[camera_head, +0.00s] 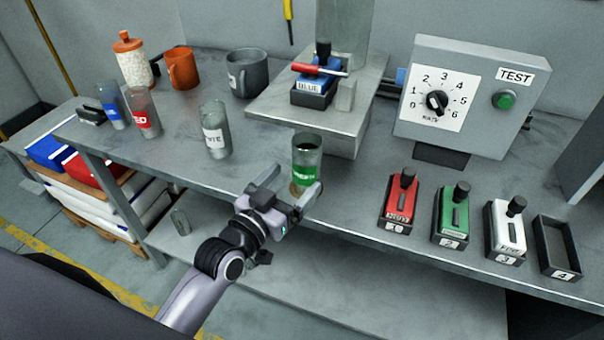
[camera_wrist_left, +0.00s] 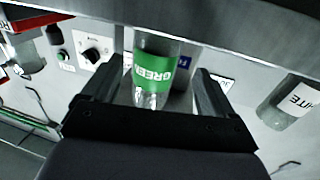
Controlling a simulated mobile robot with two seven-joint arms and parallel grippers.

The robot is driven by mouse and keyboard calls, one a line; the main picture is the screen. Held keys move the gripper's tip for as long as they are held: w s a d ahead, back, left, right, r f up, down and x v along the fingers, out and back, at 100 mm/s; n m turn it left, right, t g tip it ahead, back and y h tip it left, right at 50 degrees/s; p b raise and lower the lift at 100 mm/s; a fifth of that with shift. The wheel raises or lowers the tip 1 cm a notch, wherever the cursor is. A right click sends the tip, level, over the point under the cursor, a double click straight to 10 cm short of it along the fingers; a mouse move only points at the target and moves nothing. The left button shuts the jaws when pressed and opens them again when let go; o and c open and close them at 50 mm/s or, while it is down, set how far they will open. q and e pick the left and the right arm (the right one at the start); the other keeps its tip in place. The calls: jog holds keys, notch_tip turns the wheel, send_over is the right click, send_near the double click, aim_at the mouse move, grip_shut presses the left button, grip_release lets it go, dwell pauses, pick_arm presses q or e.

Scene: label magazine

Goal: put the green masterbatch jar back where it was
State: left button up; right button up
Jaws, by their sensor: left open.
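My right gripper is not in view.
A white-labelled jar (camera_head: 215,130), red-labelled jar (camera_head: 145,113) and blue-labelled jar (camera_head: 111,107) stand to the left. Red (camera_head: 398,203), green (camera_head: 451,216) and white (camera_head: 504,232) feeder units and an empty tray (camera_head: 557,248) line the right front edge.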

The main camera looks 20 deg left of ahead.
aim_at(314, 140)
pick_arm(q)
jog(key=shift+v, duration=0.8)
jog(key=shift+r, duration=0.15)
jog(key=r+b, duration=0.1)
jog(key=w+d+r+b, duration=0.1)
jog(key=b, duration=0.1)
jog(key=shift+h, duration=0.4)
notch_tip(314, 140, up, 2)
jog(key=shift+w+r+b, duration=0.1)
jog(key=shift+w+b, duration=0.1)
jog(key=shift+b, duration=0.7)
jog(key=shift+w+r+y, duration=0.1)
jog(key=shift+r+y, duration=0.15)
jog(key=shift+y, duration=0.15)
jog(key=shift+w+r, duration=0.15)
jog(key=shift+w, duration=0.45)
jog(key=shift+r+x, duration=0.1)
jog(key=shift+x, duration=1.35)
jog(key=shift+r+x, duration=0.15)
jog(key=shift+x, duration=1.25)
jog(key=shift+d, duration=0.1)
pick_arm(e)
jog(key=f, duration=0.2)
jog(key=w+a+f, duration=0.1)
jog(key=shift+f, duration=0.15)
